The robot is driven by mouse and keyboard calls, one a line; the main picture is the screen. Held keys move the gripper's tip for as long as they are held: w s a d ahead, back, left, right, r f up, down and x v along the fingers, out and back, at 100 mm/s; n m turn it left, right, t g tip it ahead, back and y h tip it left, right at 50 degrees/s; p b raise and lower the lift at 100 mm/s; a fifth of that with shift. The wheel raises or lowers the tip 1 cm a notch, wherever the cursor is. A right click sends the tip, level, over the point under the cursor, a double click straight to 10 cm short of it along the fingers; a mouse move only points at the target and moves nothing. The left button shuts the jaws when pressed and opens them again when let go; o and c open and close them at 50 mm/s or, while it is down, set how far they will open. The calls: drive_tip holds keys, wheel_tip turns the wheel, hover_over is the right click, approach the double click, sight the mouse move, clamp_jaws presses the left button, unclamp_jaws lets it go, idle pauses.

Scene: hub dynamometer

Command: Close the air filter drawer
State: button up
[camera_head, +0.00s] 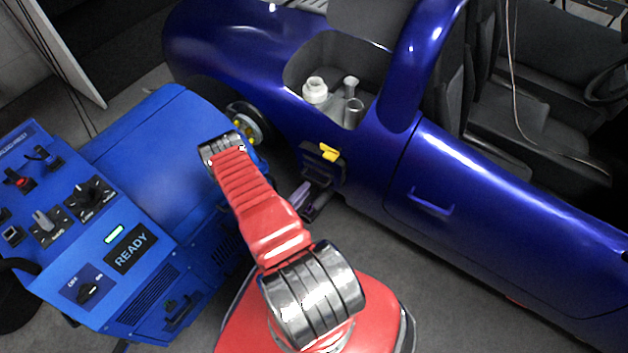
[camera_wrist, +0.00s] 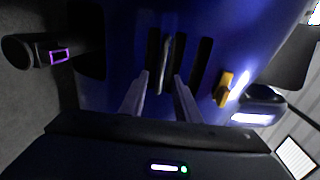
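A dark, open-looking unit (camera_head: 318,172) with a yellow latch (camera_head: 330,152) sits low in the blue car's side, behind the door; I take it to be the air filter drawer. How far it stands out is unclear. My gripper (camera_head: 306,199) is beside and below it, partly hidden by my red arm. In the wrist view, my gripper (camera_wrist: 158,92) is open, with two grey fingers apart and nothing held. Beyond the fingertips is a blue face with dark slots and an upright grey bar (camera_wrist: 165,62). The yellow latch (camera_wrist: 224,89) is right of the fingers.
The blue car (camera_head: 480,215) fills the right side. A blue dynamometer console (camera_head: 135,245) reading READY stands at left, close to my arm. A hub (camera_head: 248,124) shows between them. A dark cylinder (camera_wrist: 17,51) is at the wrist view's left. Grey floor is open at lower right.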

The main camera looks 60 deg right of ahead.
sight(313, 182)
drive_tip(key=shift+s+d+f, duration=0.15)
drive_tip(key=shift+s+d, duration=0.05)
drive_tip(key=shift+d, duration=0.95)
drive_tip(key=shift+s+d+f, duration=0.1)
drive_tip(key=shift+s+d, duration=0.05)
drive_tip(key=shift+d, duration=0.95)
drive_tip(key=shift+s+d+f, duration=0.15)
drive_tip(key=shift+s+d, duration=0.05)
drive_tip(key=shift+d, duration=0.95)
drive_tip(key=shift+c, duration=0.5)
clamp_jaws()
